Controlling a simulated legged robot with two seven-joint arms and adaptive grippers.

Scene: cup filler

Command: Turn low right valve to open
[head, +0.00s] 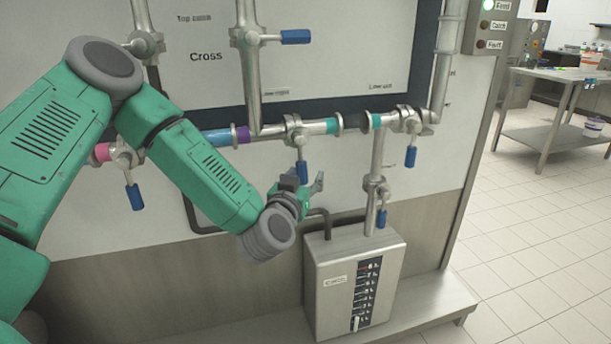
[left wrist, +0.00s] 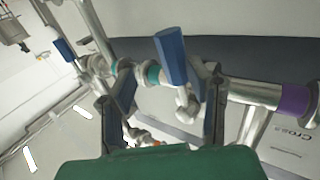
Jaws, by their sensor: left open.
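The head view shows a horizontal pipe with several valves with blue handles. The middle valve (head: 295,130) has its blue handle (head: 302,172) hanging down just behind my left gripper (head: 308,184). In the left wrist view this handle (left wrist: 170,55) shows between and beyond my two dark, spread fingers; I cannot tell whether they touch it. The valve further right (head: 408,120) also has a hanging blue handle (head: 411,157). I cannot tell from the small panel labels which one is the low right valve. My right gripper is not in view.
A lower valve handle (head: 381,218) hangs on a vertical pipe above a metal control box (head: 335,275). A top valve handle (head: 295,37) points right. A left handle (head: 135,198) hangs near my arm. A metal table (head: 560,90) stands far right; the tiled floor is clear.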

